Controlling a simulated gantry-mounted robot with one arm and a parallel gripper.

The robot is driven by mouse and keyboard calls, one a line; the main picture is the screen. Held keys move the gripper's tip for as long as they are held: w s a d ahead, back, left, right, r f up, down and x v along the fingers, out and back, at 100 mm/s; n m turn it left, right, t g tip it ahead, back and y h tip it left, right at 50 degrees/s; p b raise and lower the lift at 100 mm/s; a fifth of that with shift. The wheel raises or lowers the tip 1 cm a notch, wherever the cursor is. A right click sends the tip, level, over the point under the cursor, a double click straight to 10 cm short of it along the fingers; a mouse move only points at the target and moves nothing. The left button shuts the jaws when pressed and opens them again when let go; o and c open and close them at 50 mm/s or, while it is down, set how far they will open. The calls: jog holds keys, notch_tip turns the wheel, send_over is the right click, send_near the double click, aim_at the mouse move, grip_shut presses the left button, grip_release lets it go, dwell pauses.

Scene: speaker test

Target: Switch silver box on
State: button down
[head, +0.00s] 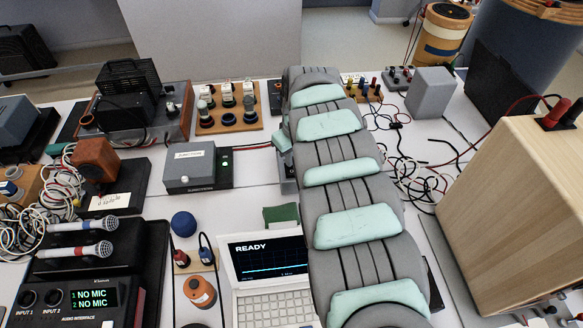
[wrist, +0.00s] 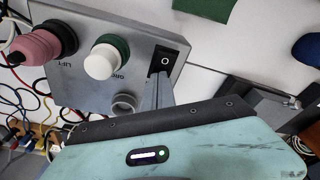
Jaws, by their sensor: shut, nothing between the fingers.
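In the wrist view a silver box (wrist: 135,25) carries a black rocker switch (wrist: 166,60) marked "O". My gripper (wrist: 158,82) is shut and empty, its narrow tips over or against the lower half of the switch; I cannot tell whether they touch it. A white knob with a green collar (wrist: 101,60), a grey socket (wrist: 124,104) and a pink plug (wrist: 48,42) sit on the same face. In the head view my arm hides most of this box and my fingertips.
A second grey box (head: 190,165) with a lit green light stands at left. Loose cables and a wooden cabinet (head: 515,210) are at right.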

notch_tip(320, 180, up, 7)
jog(key=p, duration=0.5)
dwell(0.3)
dwell(0.4)
